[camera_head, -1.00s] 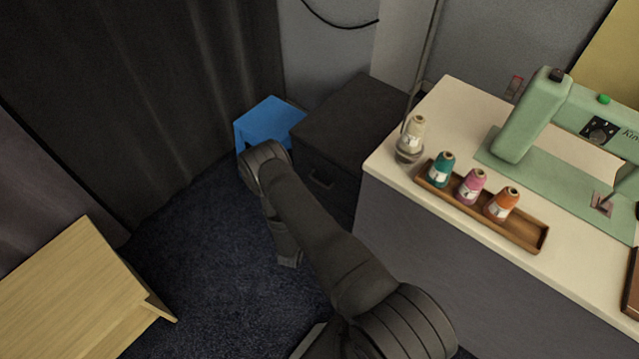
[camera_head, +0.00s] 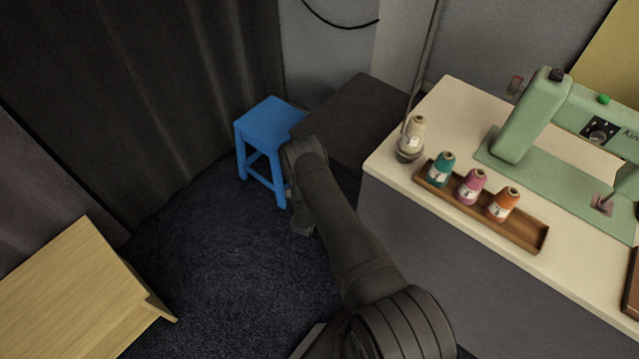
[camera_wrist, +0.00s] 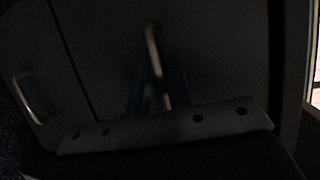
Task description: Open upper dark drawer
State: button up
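The dark cabinet (camera_head: 352,112) stands between the blue stool and the white-topped table; my arm covers most of its front in the head view. In the dim wrist view the cabinet front is turned sideways, with the floor side at left. The upper drawer (camera_wrist: 215,60) has a metal bar handle (camera_wrist: 153,55) at the middle. The lower drawer's handle (camera_wrist: 30,97) is at the left. My gripper (camera_wrist: 157,92) is at the upper handle, its dark bluish fingers apart on either side of the bar. Contact is too dark to tell. The drawer seam looks closed.
The blue stool (camera_head: 268,125) stands close left of my wrist and the cabinet. The white-topped table (camera_head: 450,110) with thread spools and a sewing machine is at right. A wooden table (camera_head: 75,285) is at lower left. Carpet (camera_head: 215,265) between is clear.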

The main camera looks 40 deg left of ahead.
grip_shut()
jog(key=s, duration=2.4)
grip_release()
jog(key=shift+s, duration=0.1)
jog(key=v, duration=1.7)
jog(key=shift+r, duration=0.15)
